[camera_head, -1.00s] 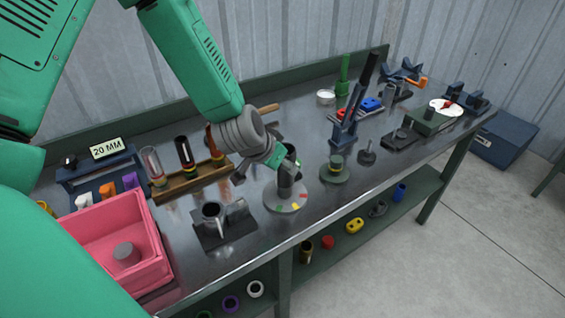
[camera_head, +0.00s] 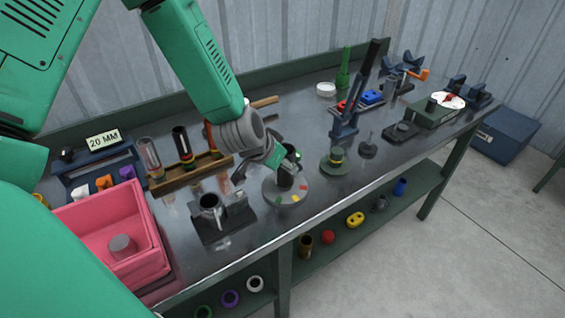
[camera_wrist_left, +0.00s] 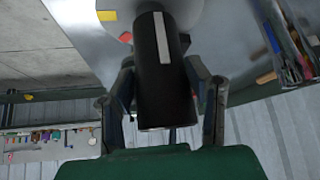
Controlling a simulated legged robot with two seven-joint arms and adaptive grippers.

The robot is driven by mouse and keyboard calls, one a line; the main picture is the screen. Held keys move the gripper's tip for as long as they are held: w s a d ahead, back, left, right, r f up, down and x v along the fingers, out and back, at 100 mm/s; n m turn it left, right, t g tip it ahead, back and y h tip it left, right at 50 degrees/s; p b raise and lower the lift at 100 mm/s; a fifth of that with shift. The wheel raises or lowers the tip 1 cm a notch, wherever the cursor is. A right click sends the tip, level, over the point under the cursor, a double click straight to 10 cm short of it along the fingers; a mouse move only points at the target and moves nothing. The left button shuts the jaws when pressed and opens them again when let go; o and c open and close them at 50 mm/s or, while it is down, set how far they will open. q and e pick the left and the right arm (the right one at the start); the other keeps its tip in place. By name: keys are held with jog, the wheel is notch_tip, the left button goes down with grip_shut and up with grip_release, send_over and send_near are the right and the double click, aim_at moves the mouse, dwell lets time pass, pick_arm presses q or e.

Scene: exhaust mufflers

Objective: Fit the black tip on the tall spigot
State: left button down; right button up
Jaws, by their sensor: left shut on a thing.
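The black tip (camera_wrist_left: 158,75) is a dark cylinder with a pale stripe along its side. My left gripper (camera_head: 284,167) is shut on it, with one finger on each side of it in the left wrist view (camera_wrist_left: 168,105). In the head view the tip is mostly hidden by the gripper, above a round grey plate (camera_head: 272,197) with red, yellow and green marks. A dark upright piece shows under the gripper on this plate; I cannot tell tip from spigot there, nor whether they touch. My right gripper is not in view.
A dark block with a metal cup (camera_head: 211,203) stands in front left of the plate, and a pink bin (camera_head: 150,245) farther left. A wooden rack (camera_head: 190,172) is behind. A green round base (camera_head: 335,168) with a short post stands close on the right.

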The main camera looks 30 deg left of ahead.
pick_arm(q)
jog(key=shift+s+f, duration=0.1)
jog(key=shift+f, duration=0.2)
jog(key=c, duration=0.7)
grip_release()
jog(key=shift+r, duration=0.1)
jog(key=shift+r, duration=0.1)
jog(key=shift+s+r, duration=0.2)
jog(key=shift+r, duration=0.15)
jog(key=v, duration=1.1)
jog(key=shift+a+f, duration=0.1)
